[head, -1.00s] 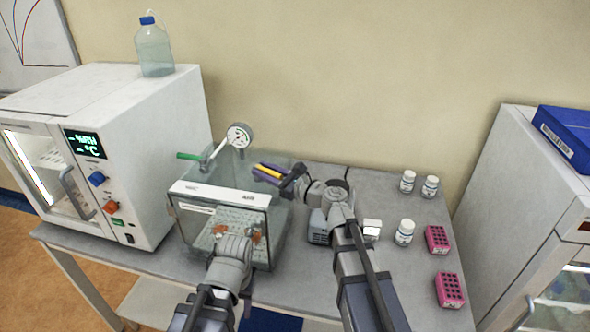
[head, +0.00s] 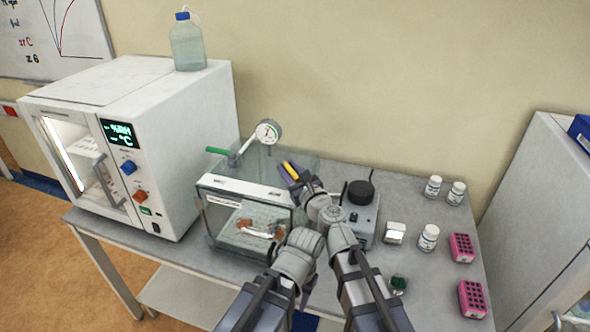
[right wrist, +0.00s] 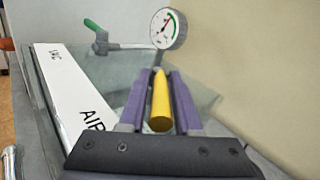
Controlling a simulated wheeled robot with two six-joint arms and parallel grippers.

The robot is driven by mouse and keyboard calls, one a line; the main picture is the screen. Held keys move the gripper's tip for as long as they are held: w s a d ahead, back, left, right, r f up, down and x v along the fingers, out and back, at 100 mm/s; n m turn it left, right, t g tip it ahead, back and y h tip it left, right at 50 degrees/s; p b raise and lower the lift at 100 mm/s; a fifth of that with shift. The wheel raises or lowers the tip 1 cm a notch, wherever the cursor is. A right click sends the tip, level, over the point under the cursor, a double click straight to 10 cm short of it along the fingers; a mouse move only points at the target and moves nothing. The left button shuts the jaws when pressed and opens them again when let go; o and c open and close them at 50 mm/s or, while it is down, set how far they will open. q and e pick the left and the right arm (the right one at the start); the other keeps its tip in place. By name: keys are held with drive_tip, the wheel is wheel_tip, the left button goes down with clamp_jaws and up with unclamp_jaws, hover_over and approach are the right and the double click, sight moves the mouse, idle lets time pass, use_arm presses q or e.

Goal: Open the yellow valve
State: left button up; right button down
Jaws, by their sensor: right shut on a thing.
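The yellow valve (head: 291,170) is a slim yellow handle at the back right of the clear vacuum box (head: 247,215). My right gripper (head: 289,171) is shut on this handle. The right wrist view shows the yellow valve (right wrist: 160,102) lengthwise between the purple fingers of the right gripper (right wrist: 160,95). Its base is hidden. My left arm reaches in low in front of the box and the right arm, but its fingers cannot be made out.
A green-handled valve (head: 217,150) and a dial gauge (head: 268,132) stand at the top of the box. A white oven (head: 190,130) stands left. A grey stirrer (head: 361,205), white bottles (head: 428,237) and pink racks (head: 462,247) are on the right.

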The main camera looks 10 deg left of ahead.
drive_tip(key=c, duration=0.8)
unclamp_jaws()
drive_tip(key=v, duration=0.7)
drive_tip(key=shift+s+d, duration=0.2)
drive_tip(key=shift+s, duration=0.15)
